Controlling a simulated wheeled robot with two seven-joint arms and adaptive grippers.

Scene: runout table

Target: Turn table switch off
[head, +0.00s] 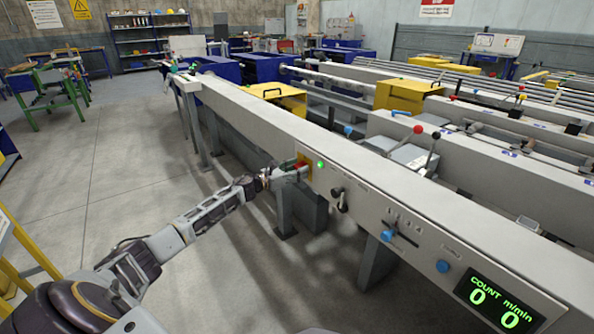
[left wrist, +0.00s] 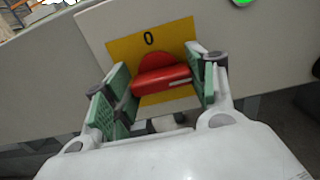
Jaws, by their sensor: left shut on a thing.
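The table switch (head: 299,166) is a red knob on a yellow plate (left wrist: 183,36) on the front panel of the long grey table. In the left wrist view its red bar handle (left wrist: 162,81) lies nearly level, its right end slightly higher. A white mark on the handle is at its right end. A black 0 is printed on the plate above the knob. My left gripper (left wrist: 160,92) is shut on the handle, with green finger pads at its two ends. In the head view the left gripper (head: 287,172) partly covers the switch. My right gripper is not in view.
A green lamp (head: 320,164) glows right of the switch. Further right are a black lever (head: 340,203), blue knobs (head: 443,266) and a display (head: 500,300) reading 0 and 0. Table legs stand below the panel.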

